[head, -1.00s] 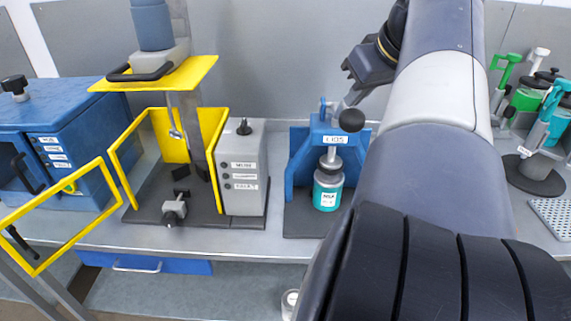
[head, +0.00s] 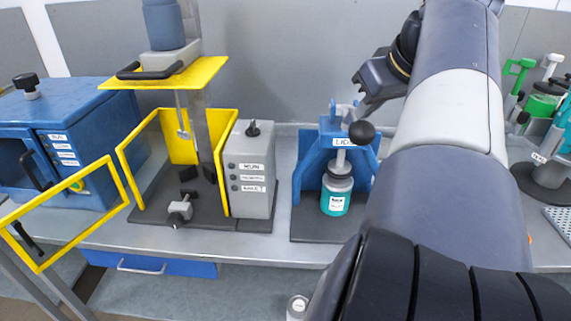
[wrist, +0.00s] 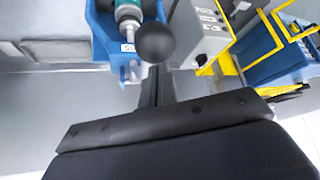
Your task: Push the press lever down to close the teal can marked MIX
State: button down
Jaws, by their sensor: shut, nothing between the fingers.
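The teal can (head: 335,201) stands upright under the blue press (head: 308,181), its label too small to read surely. A grey top and the press's plunger are above it. The can also shows at the top of the wrist view (wrist: 127,10). The press lever ends in a black ball knob (head: 361,132), large in the wrist view (wrist: 155,43), in front of the press frame. My gripper (head: 361,106) is shut and empty, close above and behind the knob. I cannot tell whether it touches the lever. My arm hides the area right of the press.
A green-and-teal clamp stand (head: 545,170) is at the right. Bare bench shows between the control box and press.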

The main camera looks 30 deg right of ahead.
aim_at(368, 129)
jog(key=shift+f, duration=0.1)
dwell(0.3)
jog(key=shift+s+a+f+b, duration=0.1)
jog(key=shift+s+f+b, duration=0.05)
jog(key=shift+f+b, duration=0.35)
jog(key=shift+s+a+f+b, duration=0.1)
jog(key=shift+f+b, duration=0.25)
jog(key=shift+f, duration=0.25)
jog(key=shift+s+f+b, duration=0.1)
jog(key=shift+f+b, duration=0.75)
jog(key=shift+f, duration=0.2)
jog(key=shift+f+b, duration=0.85)
jog(key=shift+f, duration=0.3)
